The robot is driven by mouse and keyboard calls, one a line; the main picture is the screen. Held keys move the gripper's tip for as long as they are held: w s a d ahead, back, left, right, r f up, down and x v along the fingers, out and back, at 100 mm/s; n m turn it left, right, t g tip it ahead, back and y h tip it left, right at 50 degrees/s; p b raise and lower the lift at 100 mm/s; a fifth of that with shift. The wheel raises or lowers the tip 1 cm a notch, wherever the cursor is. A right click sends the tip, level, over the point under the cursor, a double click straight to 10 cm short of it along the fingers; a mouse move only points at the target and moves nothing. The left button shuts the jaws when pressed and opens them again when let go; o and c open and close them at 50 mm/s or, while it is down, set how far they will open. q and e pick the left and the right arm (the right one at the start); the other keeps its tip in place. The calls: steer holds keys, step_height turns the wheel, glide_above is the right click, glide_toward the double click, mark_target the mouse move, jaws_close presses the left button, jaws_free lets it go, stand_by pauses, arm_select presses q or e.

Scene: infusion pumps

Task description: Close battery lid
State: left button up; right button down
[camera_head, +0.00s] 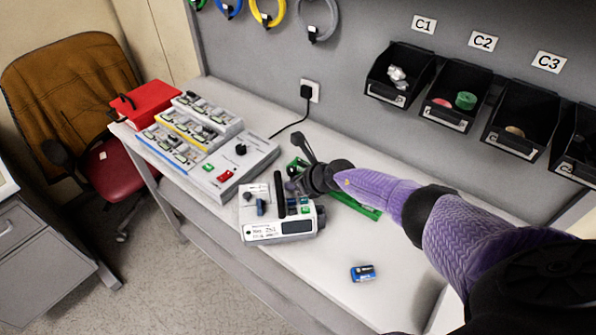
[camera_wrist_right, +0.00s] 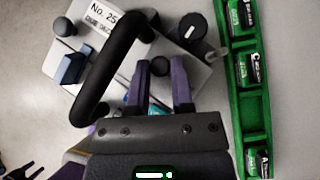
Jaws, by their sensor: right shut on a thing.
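The white pump (camera_head: 278,230) stands near the front edge of the table, with a black handle, a small display and a blue part on top. In the right wrist view its top (camera_wrist_right: 95,50) carries a "No. 25" label and the black handle (camera_wrist_right: 112,65). My right gripper (camera_head: 290,190) is over the back of the pump. In the wrist view its purple fingers (camera_wrist_right: 160,80) stand on both sides of a small dark knob (camera_wrist_right: 160,66), with a teal patch below. The battery lid is not clearly distinguishable.
A green tray (camera_wrist_right: 240,125) with several batteries lies beside the pump, partly behind my arm. A loose blue battery (camera_head: 363,273) lies at the front right. A control box (camera_head: 235,165) with red and green switches stands left. Bare table surrounds the loose battery.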

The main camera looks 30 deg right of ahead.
steer(key=shift+a, duration=0.1)
steer(key=shift+f, duration=0.15)
stand_by(0.3)
steer(key=shift+c, duration=2.4)
jaws_free()
steer(key=shift+p, duration=0.3)
steer(key=p+v, duration=0.9)
steer(key=shift+s+r+p, duration=0.2)
steer(key=shift+r+p, duration=0.2)
steer(key=shift+r, duration=0.05)
steer(key=shift+a, duration=0.1)
